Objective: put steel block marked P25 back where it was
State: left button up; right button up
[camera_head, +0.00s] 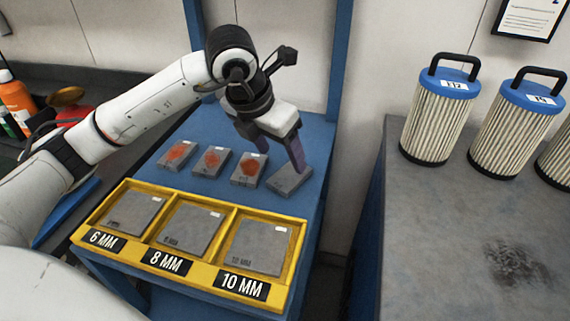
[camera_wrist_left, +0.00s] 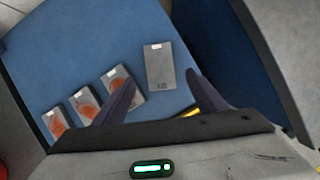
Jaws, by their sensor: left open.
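My left gripper (camera_head: 281,160) is open and empty above the right end of the blue table. A plain grey steel block (camera_head: 290,182) with a white label lies on the table just below its fingertips. In the left wrist view this block (camera_wrist_left: 158,64) shows between and beyond the fingers, and nothing is gripped. Its marking is too small to read, so I cannot tell whether it is P25. Three grey blocks with red-orange patches (camera_head: 213,161) lie in a row to its left, also apart from the fingers. My right gripper is not in view.
A yellow tray (camera_head: 186,284) at the table's front has compartments marked 6 MM, 8 MM and 10 MM, each holding a grey plate. A blue post (camera_head: 340,60) stands behind. Filter cartridges (camera_head: 437,110) stand on a grey bench (camera_head: 440,240) at the right.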

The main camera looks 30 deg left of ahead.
pick_arm(q)
jog(key=v, duration=0.5)
jog(key=shift+f, duration=0.15)
dwell(0.3)
